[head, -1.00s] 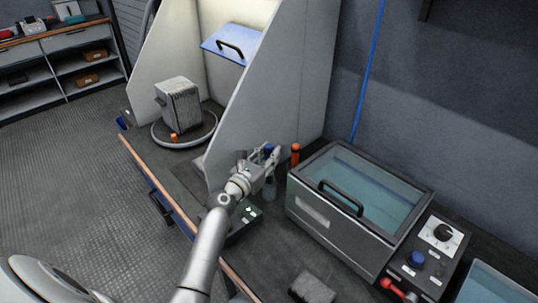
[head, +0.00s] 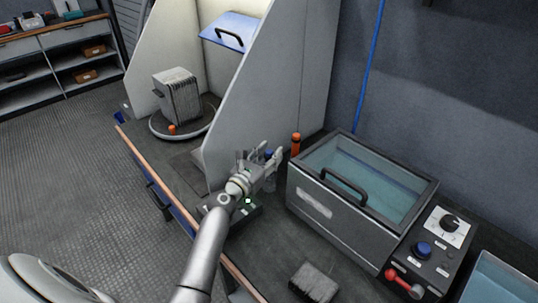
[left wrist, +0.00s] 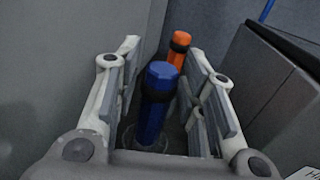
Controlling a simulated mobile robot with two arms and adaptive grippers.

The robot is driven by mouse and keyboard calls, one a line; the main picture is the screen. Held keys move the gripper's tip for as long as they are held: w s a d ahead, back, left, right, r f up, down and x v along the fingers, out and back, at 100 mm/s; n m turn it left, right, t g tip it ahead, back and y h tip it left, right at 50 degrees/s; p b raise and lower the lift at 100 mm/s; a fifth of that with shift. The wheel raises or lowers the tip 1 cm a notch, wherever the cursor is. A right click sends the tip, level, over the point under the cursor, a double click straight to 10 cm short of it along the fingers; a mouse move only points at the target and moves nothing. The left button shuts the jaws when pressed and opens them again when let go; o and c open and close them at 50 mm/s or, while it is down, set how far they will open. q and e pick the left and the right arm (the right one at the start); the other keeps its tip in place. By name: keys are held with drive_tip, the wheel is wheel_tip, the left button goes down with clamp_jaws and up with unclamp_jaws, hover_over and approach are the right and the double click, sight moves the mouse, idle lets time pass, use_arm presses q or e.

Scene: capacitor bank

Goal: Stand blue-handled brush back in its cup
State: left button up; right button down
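The blue-handled brush (left wrist: 155,100) stands roughly upright between the two fingers of my left gripper (left wrist: 165,90) in the left wrist view. The fingers are spread, with gaps on both sides of the handle. A clear rim, perhaps of the cup (left wrist: 150,145), shows around the handle's lower part; I cannot tell how the brush sits in it. In the head view, my left gripper (head: 266,160) is over the bench between the white panel and the tank, and a bit of the blue handle (head: 269,153) shows between its fingers. My right gripper is not in view.
An orange-capped item (head: 295,143) stands just beyond the gripper; it shows close behind the brush in the left wrist view (left wrist: 179,45). The lidded tank (head: 325,205) is to the right, the white panel (head: 265,85) to the left. A grey brush-like block (head: 314,283) lies in front.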

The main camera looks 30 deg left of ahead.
use_arm(q)
drive_tip(key=shift+o, duration=0.7)
drive_tip(key=shift+s, duration=0.15)
drive_tip(key=shift+s, duration=0.35)
drive_tip(key=s, duration=1.1)
drive_tip(key=shift+a, duration=0.4)
